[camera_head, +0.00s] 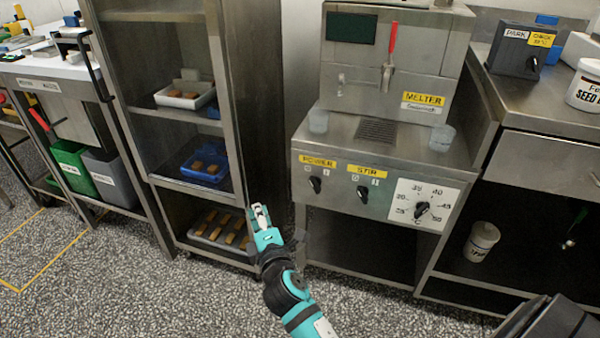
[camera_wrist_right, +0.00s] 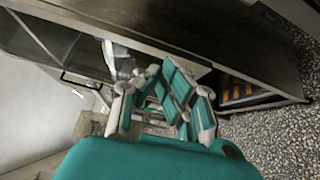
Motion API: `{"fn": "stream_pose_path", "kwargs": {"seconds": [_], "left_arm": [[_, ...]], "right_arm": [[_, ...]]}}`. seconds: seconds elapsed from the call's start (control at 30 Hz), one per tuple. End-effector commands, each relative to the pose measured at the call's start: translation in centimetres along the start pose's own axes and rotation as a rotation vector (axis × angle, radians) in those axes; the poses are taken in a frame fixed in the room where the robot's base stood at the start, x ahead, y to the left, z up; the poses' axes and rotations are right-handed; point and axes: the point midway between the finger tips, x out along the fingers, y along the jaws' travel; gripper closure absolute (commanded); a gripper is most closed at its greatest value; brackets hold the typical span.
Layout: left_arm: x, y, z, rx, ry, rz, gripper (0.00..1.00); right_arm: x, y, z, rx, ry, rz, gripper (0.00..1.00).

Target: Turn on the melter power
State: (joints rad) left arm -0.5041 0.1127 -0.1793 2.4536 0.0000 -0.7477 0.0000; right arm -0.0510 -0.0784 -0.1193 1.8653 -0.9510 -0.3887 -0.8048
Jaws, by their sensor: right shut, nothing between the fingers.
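The melter (camera_head: 394,60) is a steel machine with a yellow MELTER label and a red-handled tap. On its front panel, the black power knob (camera_head: 315,185) sits under a yellow POWER label at the left. The stir knob (camera_head: 362,194) and a temperature dial (camera_head: 421,210) are to its right. My right gripper (camera_head: 260,212) is shut and empty, left of and below the power knob and apart from it, in front of the rack's edge. In the right wrist view the gripper fingers (camera_wrist_right: 164,95) point away with nothing held. My left gripper is not in view.
A steel rack (camera_head: 236,90) with trays of bars stands left of the melter. A counter (camera_head: 540,105) with a PARK switch box (camera_head: 518,50) and a white tub (camera_head: 586,86) is at the right. Speckled floor lies open in front.

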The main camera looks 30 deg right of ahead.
Motion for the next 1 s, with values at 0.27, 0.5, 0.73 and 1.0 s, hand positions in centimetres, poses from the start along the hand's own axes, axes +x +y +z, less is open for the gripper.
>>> {"fn": "stream_pose_path", "kwargs": {"seconds": [0.27,0.5,0.73,1.0], "left_arm": [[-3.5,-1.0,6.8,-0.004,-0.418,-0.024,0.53],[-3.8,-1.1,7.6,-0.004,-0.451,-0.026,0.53],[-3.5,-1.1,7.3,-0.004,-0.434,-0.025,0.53],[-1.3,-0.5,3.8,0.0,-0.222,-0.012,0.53]], "right_arm": [[1.1,-2.6,6.1,-0.374,-0.294,-0.238,1.0],[1.0,-3.0,6.7,-0.404,-0.317,-0.258,1.0],[1.4,-3.0,6.8,-0.401,-0.316,-0.255,1.0],[5.0,-3.9,8.1,-0.4,-0.317,-0.254,1.0]]}}
